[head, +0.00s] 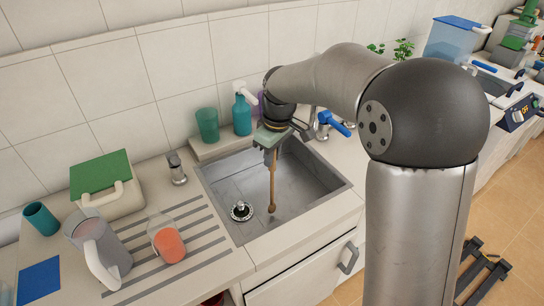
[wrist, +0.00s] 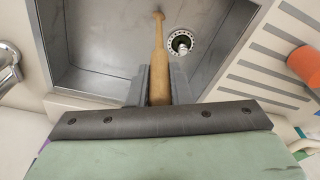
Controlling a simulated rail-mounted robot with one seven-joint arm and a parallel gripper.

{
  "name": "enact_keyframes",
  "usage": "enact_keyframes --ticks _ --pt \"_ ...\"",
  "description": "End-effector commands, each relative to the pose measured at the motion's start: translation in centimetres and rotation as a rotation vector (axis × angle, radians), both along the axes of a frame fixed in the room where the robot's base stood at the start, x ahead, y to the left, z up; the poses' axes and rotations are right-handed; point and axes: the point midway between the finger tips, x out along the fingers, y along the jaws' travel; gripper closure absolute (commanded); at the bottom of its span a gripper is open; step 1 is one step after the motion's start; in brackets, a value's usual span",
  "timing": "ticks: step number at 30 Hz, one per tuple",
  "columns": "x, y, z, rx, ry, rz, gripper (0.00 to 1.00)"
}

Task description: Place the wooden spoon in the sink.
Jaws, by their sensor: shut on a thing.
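The wooden spoon (head: 272,186) hangs upright, pointing down into the metal sink (head: 320,171) in the head view. Its lower end is over the basin floor, near the drain; I cannot tell whether it touches the bottom. My gripper (head: 271,152) is above the basin and shut on the upper part of the spoon. In the wrist view my gripper (wrist: 160,88) has its two fingers on either side of the spoon (wrist: 158,60), which extends away into the sink (wrist: 95,72). The drain (wrist: 180,42) shows beside the spoon.
A green cup (head: 207,124) and a teal spray bottle (head: 242,112) stand behind the sink. A faucet with a blue handle (head: 334,124) is at its back right. On the left counter are a jug (head: 98,245), an orange-filled container (head: 167,240) and a green-lidded box (head: 103,183).

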Motion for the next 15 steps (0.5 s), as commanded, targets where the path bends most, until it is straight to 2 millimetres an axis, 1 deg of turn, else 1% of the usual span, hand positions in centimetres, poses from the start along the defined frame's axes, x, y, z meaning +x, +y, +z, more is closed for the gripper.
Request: enact_keyframes --ticks 1,3,11,15 --pt "-0.1 0.0 -0.6 0.000 0.001 0.000 1.00" --pt "-0.1 0.0 -1.1 0.000 0.001 0.000 1.00" --pt "-0.1 0.0 -1.2 0.001 -0.001 0.000 1.00" --pt "-0.1 0.0 -1.7 0.001 -0.001 0.000 1.00"
